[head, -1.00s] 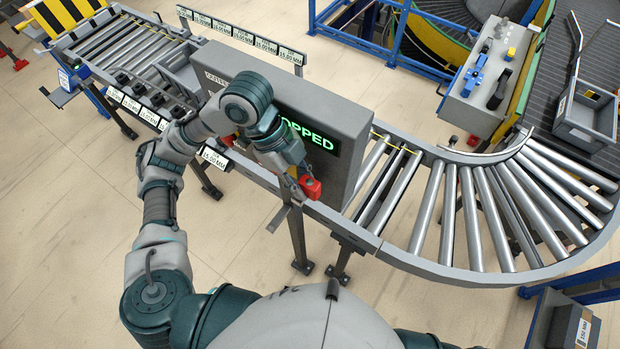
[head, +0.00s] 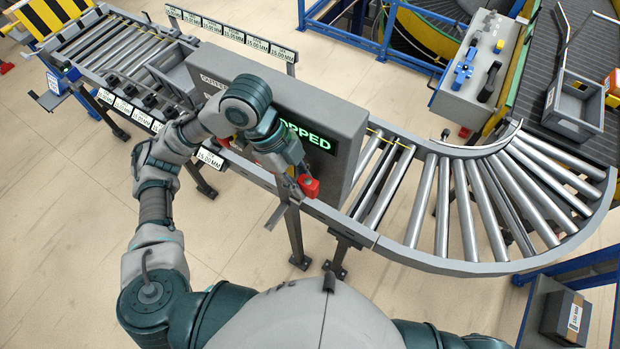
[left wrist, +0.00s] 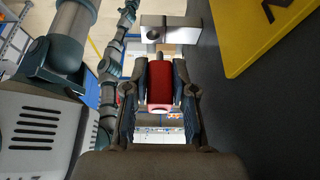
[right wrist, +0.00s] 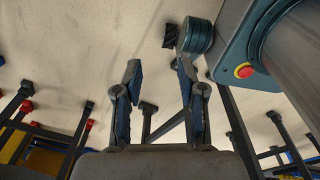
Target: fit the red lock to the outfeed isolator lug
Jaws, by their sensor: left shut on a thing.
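My left gripper (head: 296,180) is shut on the red lock (head: 309,187), beside the near face of the grey cabinet with a green "STOPPED" display, partly covered by my arm. In the left wrist view the red lock (left wrist: 160,84) sits between both fingers, its metal shackle end pointing away from the palm. A silver metal block (left wrist: 170,32) lies just beyond the shackle; I cannot tell whether it is the lug or whether they touch. A flat metal strip (head: 277,214) hangs below the gripper. My right gripper (right wrist: 160,80) is open and empty.
The roller conveyor (head: 440,210) runs right from the grey cabinet (head: 340,115) and curves away. A control console (head: 476,75) stands at the back right. A yellow panel (left wrist: 262,35) is close beside the left wrist. Bare floor (head: 70,210) lies to the left.

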